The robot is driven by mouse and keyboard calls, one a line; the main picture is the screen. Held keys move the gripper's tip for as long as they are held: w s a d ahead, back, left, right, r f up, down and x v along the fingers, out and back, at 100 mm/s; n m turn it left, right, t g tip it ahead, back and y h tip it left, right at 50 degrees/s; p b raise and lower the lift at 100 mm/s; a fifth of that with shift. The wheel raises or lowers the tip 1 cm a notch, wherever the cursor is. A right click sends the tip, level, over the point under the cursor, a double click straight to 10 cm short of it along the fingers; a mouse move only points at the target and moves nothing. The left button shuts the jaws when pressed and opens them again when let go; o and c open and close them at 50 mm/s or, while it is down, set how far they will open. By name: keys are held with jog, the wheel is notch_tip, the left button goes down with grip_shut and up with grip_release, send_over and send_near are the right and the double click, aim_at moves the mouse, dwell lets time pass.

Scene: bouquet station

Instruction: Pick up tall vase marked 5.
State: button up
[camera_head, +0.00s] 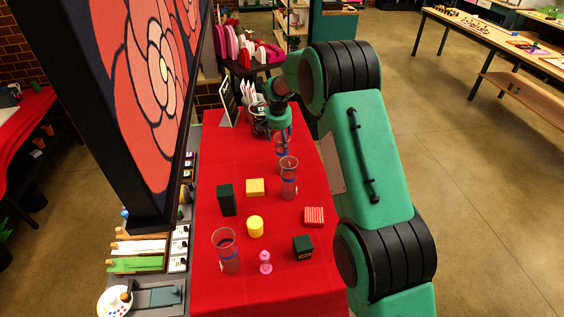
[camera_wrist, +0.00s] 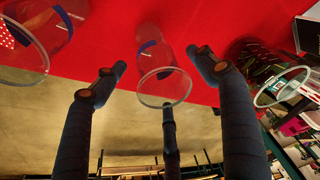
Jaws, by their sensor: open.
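Three clear tall vases with blue bands stand on the red table. One vase (camera_head: 281,157) is at the back, below my gripper (camera_head: 281,132). A second vase (camera_head: 289,180) stands just in front of it, and a third vase (camera_head: 227,252) is at the front left. I cannot read a number 5 on any of them. In the wrist view, a clear vase (camera_wrist: 163,85) shows its round rim between the spread dark fingers of my gripper (camera_wrist: 160,62). My gripper is open, and I see no finger closed on the vase.
Another vase rim (camera_wrist: 25,62) is at left in the wrist view. A dark container (camera_head: 259,118) stands behind my gripper. A black box (camera_head: 226,199), yellow block (camera_head: 255,187), yellow cylinder (camera_head: 255,226), pink figure (camera_head: 265,262), red patterned block (camera_head: 314,215) and dark green cube (camera_head: 302,247) stand nearer.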

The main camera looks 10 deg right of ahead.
jog(key=shift+f, duration=0.1)
jog(key=shift+p+x, duration=0.35)
jog(key=shift+x, duration=2.1)
jog(key=shift+s+f, duration=0.1)
jog(key=shift+s, duration=0.05)
grip_shut()
jog(key=shift+r, duration=0.2)
notch_tip(320, 180, up, 10)
jog(key=shift+b, duration=0.4)
jog(key=shift+f, duration=0.1)
